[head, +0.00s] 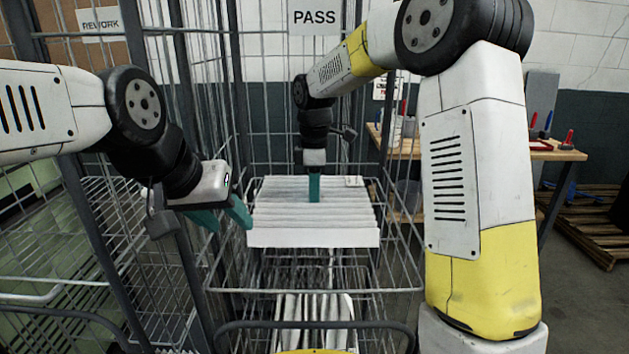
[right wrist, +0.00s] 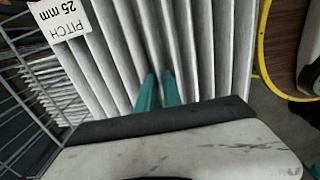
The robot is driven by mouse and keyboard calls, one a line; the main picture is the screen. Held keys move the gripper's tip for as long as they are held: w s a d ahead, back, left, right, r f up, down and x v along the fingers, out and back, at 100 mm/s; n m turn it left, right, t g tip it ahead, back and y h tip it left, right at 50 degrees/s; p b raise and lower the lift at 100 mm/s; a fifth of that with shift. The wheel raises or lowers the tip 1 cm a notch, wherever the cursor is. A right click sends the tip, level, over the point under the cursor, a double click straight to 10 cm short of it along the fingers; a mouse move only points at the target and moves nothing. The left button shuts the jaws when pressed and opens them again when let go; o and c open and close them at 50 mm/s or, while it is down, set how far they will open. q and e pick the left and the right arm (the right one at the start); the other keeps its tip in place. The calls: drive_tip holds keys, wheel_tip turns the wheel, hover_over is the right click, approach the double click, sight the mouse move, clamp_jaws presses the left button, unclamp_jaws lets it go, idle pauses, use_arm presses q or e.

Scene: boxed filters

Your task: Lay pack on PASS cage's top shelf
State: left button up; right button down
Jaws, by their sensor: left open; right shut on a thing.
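The pack is a white pleated filter (head: 300,235) that lies about level at the top shelf of the cage under the PASS sign (head: 314,17). My right gripper (head: 314,198) reaches over it from behind and is shut on one of its pleats. In the right wrist view the teal fingertips (right wrist: 160,78) sit among the pleats, and a label on the pack (right wrist: 72,18) reads "PITCH 25 mm". The PASS cage (head: 400,240) is grey wire. Whether the pack touches the shelf is hidden. My left gripper (head: 225,217) is open and empty, left of the pack.
A lower shelf of the PASS cage holds more pale pleated packs (head: 315,308). The REWORK cage, with its sign (head: 100,24), stands at the left. A wooden bench (head: 550,152) with tools and a pallet (head: 585,225) are at the right.

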drive_tip(key=shift+w, duration=0.25)
drive_tip(key=shift+f, duration=2.7)
drive_tip(key=shift+f, duration=0.2)
drive_tip(key=c, duration=1.8)
unclamp_jaws()
drive_tip(key=shift+r, duration=0.1)
drive_tip(key=shift+r, duration=2.15)
